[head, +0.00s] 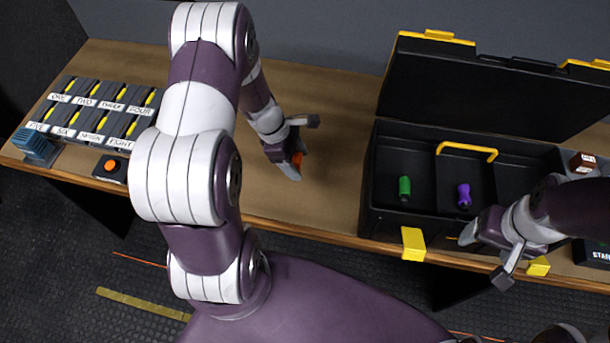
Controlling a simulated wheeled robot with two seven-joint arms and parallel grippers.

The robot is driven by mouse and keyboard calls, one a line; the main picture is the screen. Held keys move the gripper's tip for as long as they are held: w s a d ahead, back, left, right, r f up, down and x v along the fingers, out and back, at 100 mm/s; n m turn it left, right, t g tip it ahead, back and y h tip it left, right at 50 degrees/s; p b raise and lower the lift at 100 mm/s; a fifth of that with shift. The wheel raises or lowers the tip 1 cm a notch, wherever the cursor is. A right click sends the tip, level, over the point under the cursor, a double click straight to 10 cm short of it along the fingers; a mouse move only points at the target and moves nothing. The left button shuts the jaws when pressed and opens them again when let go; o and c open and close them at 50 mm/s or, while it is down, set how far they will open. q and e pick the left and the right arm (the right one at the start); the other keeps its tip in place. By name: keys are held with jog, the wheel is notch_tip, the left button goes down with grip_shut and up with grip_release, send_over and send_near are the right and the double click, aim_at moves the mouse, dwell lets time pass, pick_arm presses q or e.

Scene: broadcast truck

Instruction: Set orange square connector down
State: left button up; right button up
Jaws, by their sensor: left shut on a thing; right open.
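The orange square connector (297,159) shows as a small orange patch between the fingers of my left gripper (297,152). The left gripper is shut on it, over the middle of the wooden table. The fingers hide most of the connector, and I cannot tell whether it touches the table. My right gripper (485,257) is open and empty at the front edge of the black toolbox, on the right.
The open black toolbox (375,190) holds a green connector (404,188) and a purple connector (464,195). Labelled black units (95,110) stand at the left, near an orange-button box (110,167) and a blue block (36,147). Bare table (335,130) lies left of the toolbox.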

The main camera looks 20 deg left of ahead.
aim_at(304, 182)
pick_arm(q)
jog(key=f, duration=0.6)
jog(key=shift+w+d+f, duration=0.25)
jog(key=shift+w+f, duration=0.1)
jog(key=shift+f, duration=0.35)
jog(key=shift+f, duration=0.25)
jog(key=o, duration=1.1)
jog(key=shift+r, duration=0.1)
jog(key=shift+c, duration=0.2)
